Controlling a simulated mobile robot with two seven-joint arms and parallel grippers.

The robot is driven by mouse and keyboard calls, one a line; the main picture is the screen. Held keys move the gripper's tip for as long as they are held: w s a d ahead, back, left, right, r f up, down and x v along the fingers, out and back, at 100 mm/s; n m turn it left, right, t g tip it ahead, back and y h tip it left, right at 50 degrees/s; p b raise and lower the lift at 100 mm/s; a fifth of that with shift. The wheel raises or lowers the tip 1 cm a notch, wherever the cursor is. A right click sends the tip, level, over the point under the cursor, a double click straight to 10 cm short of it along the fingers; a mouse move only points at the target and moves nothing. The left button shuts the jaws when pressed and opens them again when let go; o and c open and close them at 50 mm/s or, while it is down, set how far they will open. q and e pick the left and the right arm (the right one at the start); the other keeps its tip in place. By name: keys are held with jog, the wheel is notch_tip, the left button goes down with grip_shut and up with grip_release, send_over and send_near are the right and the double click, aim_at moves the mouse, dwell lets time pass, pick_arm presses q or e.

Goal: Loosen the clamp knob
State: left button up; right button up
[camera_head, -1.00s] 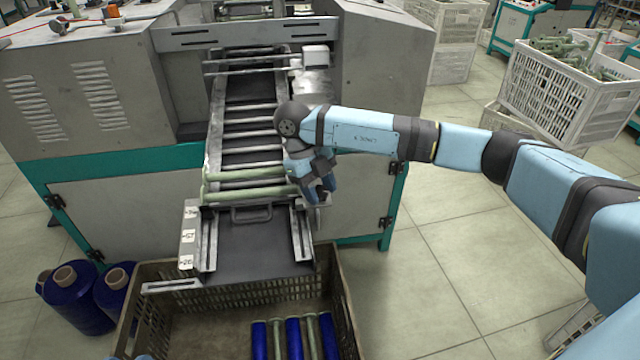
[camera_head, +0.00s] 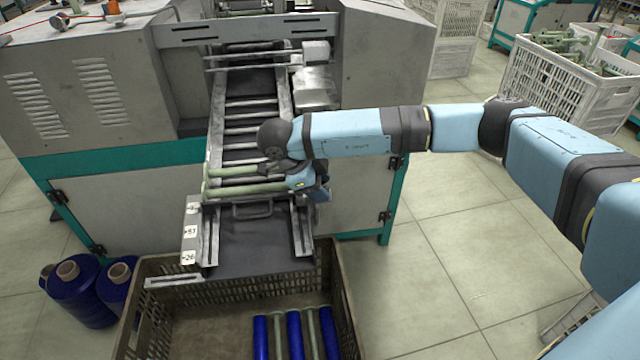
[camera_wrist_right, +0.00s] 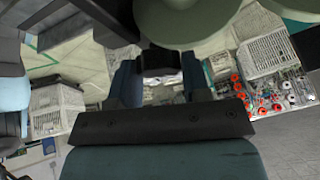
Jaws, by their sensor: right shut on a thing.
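My right gripper (camera_head: 318,190) is at the right side of the sloping chute (camera_head: 215,228), near its lower green rollers. In the right wrist view its two blue fingers (camera_wrist_right: 158,78) stand on either side of a dark round piece, the clamp knob (camera_wrist_right: 160,60), and are shut on it. In the head view the knob is hidden by the gripper and wrist. Pale green rollers (camera_head: 245,190) lie across the chute just left of the gripper. My left gripper is not in view.
A brown crate (camera_head: 160,325) with blue and green bobbins stands below the chute. Blue thread cones (camera_head: 78,295) stand on the floor at left. The grey machine (camera_head: 370,80) rises behind. White crates (camera_head: 545,100) stand at right.

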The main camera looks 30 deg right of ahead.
aim_at(309, 200)
jog(key=shift+n, duration=0.3)
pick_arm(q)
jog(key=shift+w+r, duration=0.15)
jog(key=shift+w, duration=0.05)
pick_arm(e)
jog(key=o, duration=0.6)
jog(key=shift+o, duration=0.2)
jog(key=shift+a+r, duration=0.15)
jog(key=shift+r, duration=0.1)
jog(key=p+v, duration=0.1)
jog(key=v, duration=0.3)
jog(key=shift+a+r, duration=0.15)
jog(key=shift+r, duration=0.15)
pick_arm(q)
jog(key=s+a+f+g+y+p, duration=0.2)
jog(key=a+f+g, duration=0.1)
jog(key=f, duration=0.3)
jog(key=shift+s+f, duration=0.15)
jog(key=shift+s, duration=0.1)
pick_arm(e)
jog(key=s+v, duration=0.1)
jog(key=v, duration=0.7)
jog(key=shift+w+a+r, duration=0.25)
jog(key=shift+w+a, duration=0.05)
jog(key=shift+w, duration=0.1)
